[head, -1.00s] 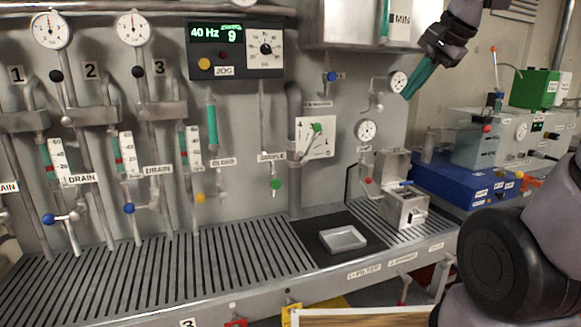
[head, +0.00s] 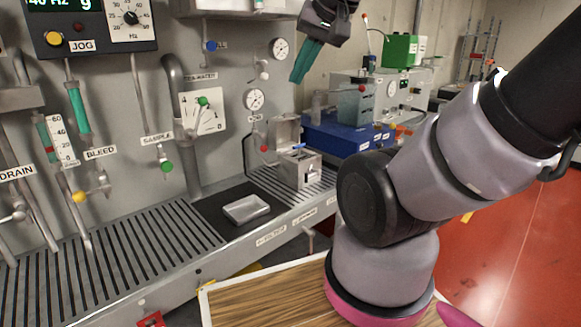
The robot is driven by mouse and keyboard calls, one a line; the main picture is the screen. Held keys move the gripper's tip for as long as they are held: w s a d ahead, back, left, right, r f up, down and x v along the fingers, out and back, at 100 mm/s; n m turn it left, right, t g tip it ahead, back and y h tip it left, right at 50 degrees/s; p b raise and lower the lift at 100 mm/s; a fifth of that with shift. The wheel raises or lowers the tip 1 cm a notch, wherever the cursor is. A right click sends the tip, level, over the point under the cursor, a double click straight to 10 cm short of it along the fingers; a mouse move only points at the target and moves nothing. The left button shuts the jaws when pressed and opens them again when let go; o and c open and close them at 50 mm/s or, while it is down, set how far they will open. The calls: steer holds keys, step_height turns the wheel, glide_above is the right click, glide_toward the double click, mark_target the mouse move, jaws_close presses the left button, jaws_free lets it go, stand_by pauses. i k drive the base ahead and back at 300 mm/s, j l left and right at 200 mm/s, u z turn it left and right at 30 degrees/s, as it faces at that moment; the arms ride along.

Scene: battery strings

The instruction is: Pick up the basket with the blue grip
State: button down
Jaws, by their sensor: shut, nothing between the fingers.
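A small steel box (head: 300,172) with its lid (head: 285,131) raised stands on the slatted bench at right of centre. A short blue grip (head: 298,147) shows at the top of the box; the rest of the basket is hidden in it. My gripper (head: 298,79), with teal fingers, points down and slightly left, above the box in the picture and apart from it. Its fingers are together and empty.
A shallow metal tray (head: 246,209) lies on a black mat left of the box. A blue case (head: 335,134) stands behind to the right. Gauges, valves and a sample pipe (head: 187,150) line the wall. Red floor (head: 500,240) is open at right.

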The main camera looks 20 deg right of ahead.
mark_target(299, 155)
steer(key=i+l+u, duration=0.15)
steer(key=l, duration=0.2)
steer(key=i+l+u, duration=0.15)
steer(key=l, duration=0.2)
steer(key=l+u, duration=0.15)
steer(key=l, duration=0.2)
steer(key=i+l+u, duration=0.15)
steer(key=l, duration=0.25)
